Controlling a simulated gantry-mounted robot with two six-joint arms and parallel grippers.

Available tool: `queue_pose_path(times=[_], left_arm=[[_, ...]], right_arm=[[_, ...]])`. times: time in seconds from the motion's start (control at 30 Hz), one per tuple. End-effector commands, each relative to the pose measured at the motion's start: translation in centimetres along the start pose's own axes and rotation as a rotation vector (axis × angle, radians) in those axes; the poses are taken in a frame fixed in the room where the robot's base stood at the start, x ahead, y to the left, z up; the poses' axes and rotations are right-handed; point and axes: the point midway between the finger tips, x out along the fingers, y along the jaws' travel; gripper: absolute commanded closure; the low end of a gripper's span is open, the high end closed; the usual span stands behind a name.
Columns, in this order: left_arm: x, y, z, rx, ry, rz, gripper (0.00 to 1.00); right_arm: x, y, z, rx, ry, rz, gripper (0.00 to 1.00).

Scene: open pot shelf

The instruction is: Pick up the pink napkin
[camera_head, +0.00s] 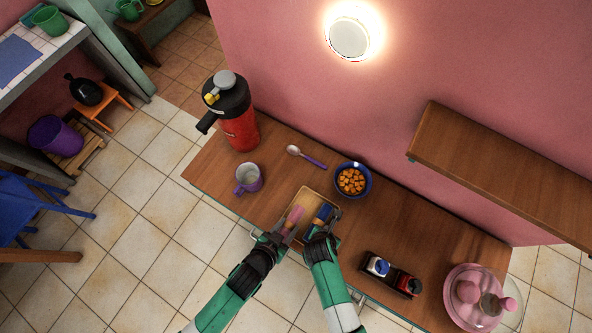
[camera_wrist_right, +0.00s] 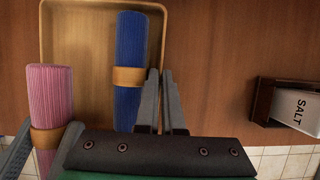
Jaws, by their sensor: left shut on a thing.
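The pink napkin (camera_head: 294,216) is rolled, with a tan ring around it. It shows over the left part of the wooden tray (camera_head: 316,192), and in the right wrist view the napkin (camera_wrist_right: 50,95) overlaps the tray's left rim. My left gripper (camera_head: 279,235) is shut on the pink napkin, with a finger on each side near the ring. I cannot tell if the napkin touches the tray. A rolled blue napkin (camera_head: 322,215) lies in the tray's right part. My right gripper (camera_wrist_right: 160,75) is beside the blue napkin, its fingers close together and empty.
A blue bowl of orange cubes (camera_head: 353,180), a spoon (camera_head: 307,157), a purple mug (camera_head: 248,179) and a red flask (camera_head: 237,125) stand behind and left. A salt and pepper caddy (camera_head: 391,274) and a pink tray (camera_head: 459,302) stand right. A wall shelf (camera_head: 500,170) juts out.

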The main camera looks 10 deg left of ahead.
Motion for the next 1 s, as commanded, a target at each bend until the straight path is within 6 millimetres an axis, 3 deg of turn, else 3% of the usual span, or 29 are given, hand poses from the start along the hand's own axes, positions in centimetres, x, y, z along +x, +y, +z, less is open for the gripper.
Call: queue_pose_path(times=[0.1, 0.3, 0.5, 0.8, 0.83, 1.0], left_arm=[[-2.8, 0.0, 3.0, 0.003, -0.005, 0.001, 1.0], [-6.6, 0.0, 6.7, 0.004, -0.004, 0.002, 1.0], [-8.3, 0.0, 8.3, 0.002, 0.0, 0.001, 1.0], [-8.4, 0.0, 8.4, 0.0, 0.001, 0.0, 1.0], [-8.4, 0.0, 8.4, 0.0, 0.001, 0.0, 1.0], [-8.4, 0.0, 8.4, 0.0, 0.001, 0.0, 1.0]], right_arm=[[0.0, 0.0, 0.0, 0.0, 0.0, 0.0, 1.0], [0.0, 0.0, 0.0, 0.0, 0.0, 0.0, 1.0], [0.0, 0.0, 0.0, 0.0, 0.0, 0.0, 1.0], [0.0, 0.0, 0.0, 0.0, 0.0, 0.0, 1.0], [0.0, 0.0, 0.0, 0.0, 0.0, 0.0, 0.9], [0.0, 0.0, 0.0, 0.0, 0.0, 0.0, 0.61]])
